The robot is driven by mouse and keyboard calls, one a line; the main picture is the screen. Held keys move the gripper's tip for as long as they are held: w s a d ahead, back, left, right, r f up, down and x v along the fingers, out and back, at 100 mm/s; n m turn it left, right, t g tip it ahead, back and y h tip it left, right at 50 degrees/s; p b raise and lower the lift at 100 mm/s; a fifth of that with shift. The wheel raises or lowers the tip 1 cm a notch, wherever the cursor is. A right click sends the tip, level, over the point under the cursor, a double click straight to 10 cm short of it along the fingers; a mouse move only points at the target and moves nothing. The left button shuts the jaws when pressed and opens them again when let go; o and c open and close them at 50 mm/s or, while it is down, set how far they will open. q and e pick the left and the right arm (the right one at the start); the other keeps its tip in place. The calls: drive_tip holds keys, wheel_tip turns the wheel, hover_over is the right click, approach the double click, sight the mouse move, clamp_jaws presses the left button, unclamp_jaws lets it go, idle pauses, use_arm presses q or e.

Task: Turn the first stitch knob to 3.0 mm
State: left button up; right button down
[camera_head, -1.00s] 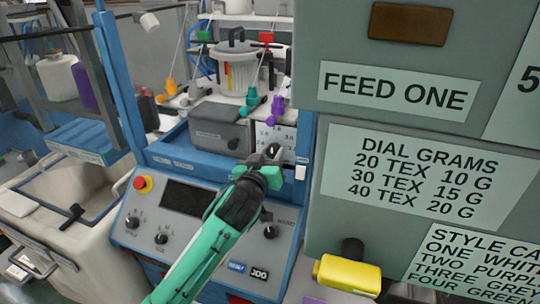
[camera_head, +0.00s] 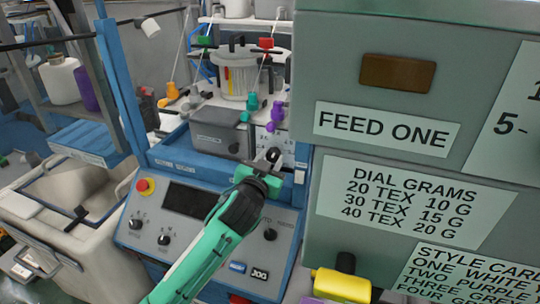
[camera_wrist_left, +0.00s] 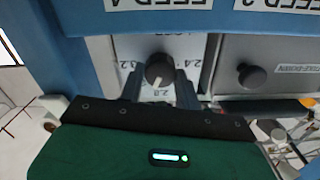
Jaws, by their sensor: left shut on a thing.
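The stitch knob (camera_wrist_left: 158,70) is a dark round knob on a pale dial plate (camera_wrist_left: 104,52) in the left wrist view. Marks 3.2, 2.8 and 2.4 show around it, and a light line on the knob appears to point down near 2.8. My left gripper (camera_wrist_left: 158,90) is shut on the knob, with one dark finger on each side. In the head view the knob (camera_head: 272,154) shows just beyond the left gripper (camera_head: 268,168). The green gripper body covers part of the plate there. My right gripper is not in view.
A control panel (camera_head: 205,225) with small knobs and a red button (camera_head: 143,186) lies below. A grey box (camera_head: 217,132) with a dark knob stands left of the dial. A large grey cabinet (camera_head: 330,205) with labels and a yellow cylinder (camera_head: 342,286) stand close on the right.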

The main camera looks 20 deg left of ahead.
use_arm(q)
drive_tip(key=shift+m+p, duration=0.65)
drive_tip(key=shift+m, duration=0.85)
drive_tip(key=o, duration=1)
drive_tip(key=shift+c, duration=0.2)
drive_tip(key=shift+s+f, duration=0.1)
drive_tip(key=shift+s, duration=0.45)
drive_tip(key=s+b, duration=0.3)
drive_tip(key=s, duration=0.9)
drive_tip(key=shift+s+a+b, duration=0.2)
drive_tip(key=shift+s+b, duration=0.15)
drive_tip(key=shift+b, duration=0.05)
